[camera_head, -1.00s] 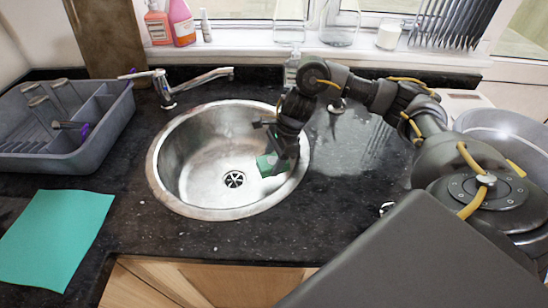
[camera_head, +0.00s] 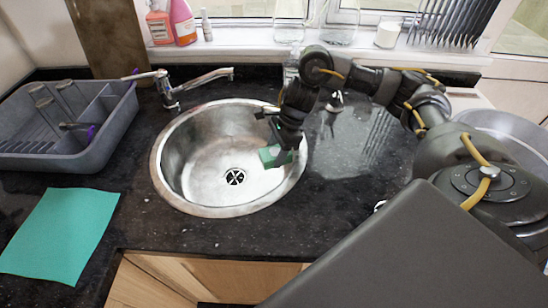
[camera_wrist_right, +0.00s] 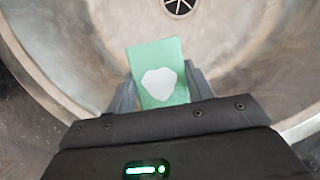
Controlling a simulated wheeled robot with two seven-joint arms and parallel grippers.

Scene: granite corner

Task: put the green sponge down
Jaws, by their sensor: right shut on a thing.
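The green sponge (camera_head: 269,156) is held by my right gripper (camera_head: 287,152) over the right side of the round steel sink (camera_head: 160,175). In the right wrist view the sponge (camera_wrist_right: 158,62), green with a pale heart-shaped patch, sits between the two fingers of my right gripper (camera_wrist_right: 160,88), which is shut on it. The sink's drain (camera_wrist_right: 180,5) shows just beyond it. I cannot tell how far the sponge is above the sink's bottom. My left gripper is not in view.
A grey dish rack (camera_head: 110,141) stands at the left. A teal cloth (camera_head: 60,235) lies on the black counter at front left. The tap (camera_head: 190,84) rises behind the sink. Bottles (camera_head: 183,22) and jars stand on the sill. The counter in front of the sink is clear.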

